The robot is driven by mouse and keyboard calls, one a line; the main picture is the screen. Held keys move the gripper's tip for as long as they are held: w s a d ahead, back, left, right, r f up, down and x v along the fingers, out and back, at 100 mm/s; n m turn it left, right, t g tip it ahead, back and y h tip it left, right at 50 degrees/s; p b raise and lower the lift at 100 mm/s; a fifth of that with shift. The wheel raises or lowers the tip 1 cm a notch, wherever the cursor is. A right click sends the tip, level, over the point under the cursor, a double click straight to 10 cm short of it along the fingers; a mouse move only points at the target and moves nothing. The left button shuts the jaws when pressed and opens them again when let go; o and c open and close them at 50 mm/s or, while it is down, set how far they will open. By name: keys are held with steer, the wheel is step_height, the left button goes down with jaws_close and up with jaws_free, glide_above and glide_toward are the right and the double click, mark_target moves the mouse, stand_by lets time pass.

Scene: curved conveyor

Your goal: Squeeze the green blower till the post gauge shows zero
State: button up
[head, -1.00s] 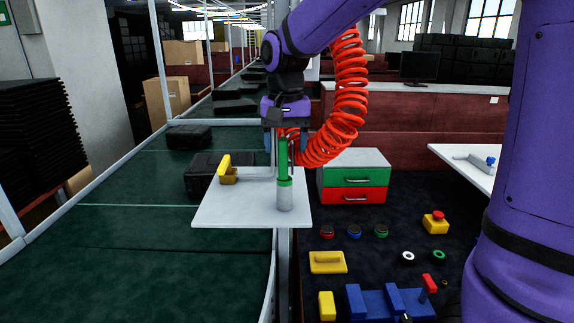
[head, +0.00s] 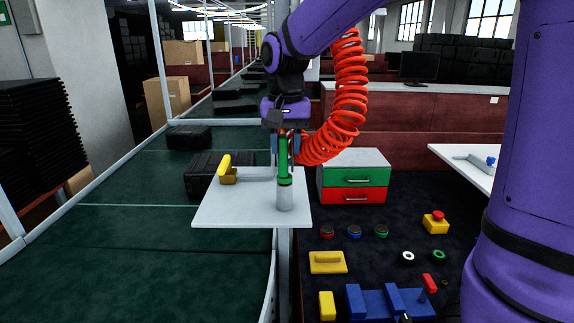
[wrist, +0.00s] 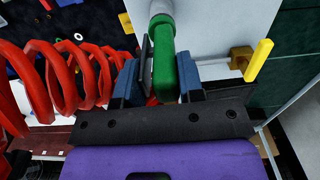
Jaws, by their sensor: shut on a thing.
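The green blower (head: 284,155) stands upright on top of a pale grey post (head: 284,199), on a white board (head: 235,212). In the wrist view the blower (wrist: 187,75) is a rounded green block between my blue fingers. My gripper (head: 285,150) points down from above and is shut on the blower; it also shows in the wrist view (wrist: 160,82). A thin dark plate (wrist: 145,62) runs beside the blower there. I cannot make out a gauge reading on the post in either view.
A red coiled hose (head: 345,105) hangs close right of my gripper. A cabinet with green and red drawers (head: 354,172) stands further right.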

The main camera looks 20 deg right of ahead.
steer(key=shift+r, duration=3.95)
